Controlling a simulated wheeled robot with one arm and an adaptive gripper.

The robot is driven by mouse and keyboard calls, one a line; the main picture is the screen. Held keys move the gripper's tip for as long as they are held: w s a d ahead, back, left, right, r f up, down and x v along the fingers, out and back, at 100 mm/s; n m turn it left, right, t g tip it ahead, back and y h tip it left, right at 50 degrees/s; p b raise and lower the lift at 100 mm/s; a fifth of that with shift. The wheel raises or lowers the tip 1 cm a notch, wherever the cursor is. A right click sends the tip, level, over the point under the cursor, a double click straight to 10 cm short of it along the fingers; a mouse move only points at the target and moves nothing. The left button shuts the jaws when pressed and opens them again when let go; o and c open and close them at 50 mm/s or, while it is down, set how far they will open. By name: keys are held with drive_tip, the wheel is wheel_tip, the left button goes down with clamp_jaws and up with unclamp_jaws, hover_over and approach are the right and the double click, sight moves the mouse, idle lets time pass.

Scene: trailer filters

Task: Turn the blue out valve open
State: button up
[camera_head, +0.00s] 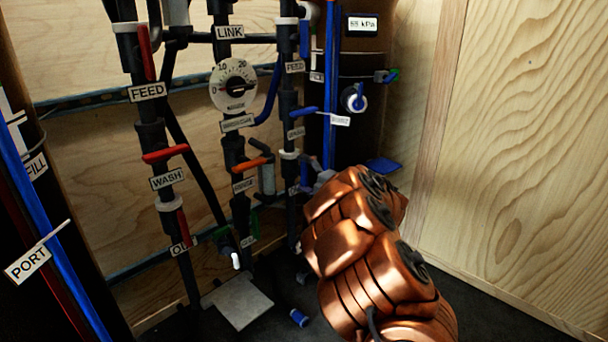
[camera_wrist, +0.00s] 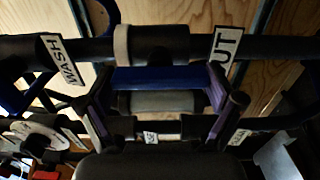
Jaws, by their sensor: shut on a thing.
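The blue out valve shows in the wrist view as a blue handle (camera_wrist: 160,78) in front of a dark pipe, between a WASH label (camera_wrist: 62,60) and a partly cut-off label ending in UT (camera_wrist: 226,48). The handle lies roughly along the pipe. My gripper (camera_wrist: 160,92) has one finger at each end of the handle and is shut on it.
Another column holds a red FEED lever (camera_head: 146,52), an orange-red WASH lever (camera_head: 166,154) and a red lower lever (camera_head: 182,226). A round gauge (camera_head: 234,86) hangs between the columns. A blue WASH lever (camera_head: 303,112) sits above my gripper. A small blue cylinder (camera_head: 299,317) lies on the floor.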

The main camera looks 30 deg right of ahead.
drive_tip(key=o, duration=0.8)
drive_tip(key=shift+s, duration=0.1)
drive_tip(key=v, duration=1.2)
